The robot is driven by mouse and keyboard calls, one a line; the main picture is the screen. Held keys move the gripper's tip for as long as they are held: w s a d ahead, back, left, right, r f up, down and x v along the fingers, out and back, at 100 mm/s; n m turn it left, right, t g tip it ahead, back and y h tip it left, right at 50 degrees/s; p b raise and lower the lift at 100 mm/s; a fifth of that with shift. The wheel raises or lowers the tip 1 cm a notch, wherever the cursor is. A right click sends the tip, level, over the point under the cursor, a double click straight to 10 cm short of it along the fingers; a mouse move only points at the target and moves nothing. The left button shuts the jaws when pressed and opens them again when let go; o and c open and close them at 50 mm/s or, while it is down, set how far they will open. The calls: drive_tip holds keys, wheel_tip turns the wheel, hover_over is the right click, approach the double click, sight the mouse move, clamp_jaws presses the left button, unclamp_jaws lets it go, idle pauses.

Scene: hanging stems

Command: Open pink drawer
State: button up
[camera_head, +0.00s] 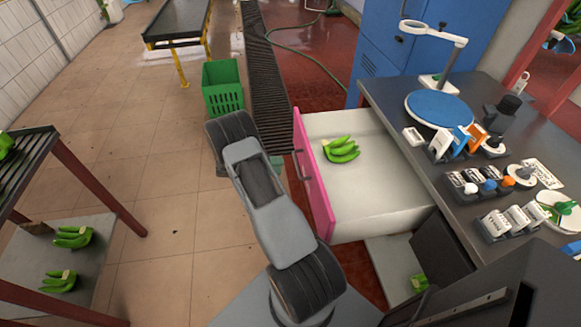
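The pink drawer front (314,178) stands well out from the dark workbench, so the drawer is open. Its pale box (375,200) is exposed, with a bunch of green bananas (341,150) lying inside toward the far front corner. A dark bar handle (298,166) is on the outer pink face, partly seen. My grey arm rises in front of the drawer, to its left. My gripper cannot be made out; the arm's links cover the area beside the handle, so any contact with the handle is hidden.
The workbench (395,97) at right carries a blue round plate (438,108), a lamp (433,40) and several small tools. A green crate (222,88) stands beyond my arm. A rack with bananas (60,240) is at left. The tiled floor between is clear.

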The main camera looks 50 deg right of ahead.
drive_tip(key=shift+v, duration=2.9)
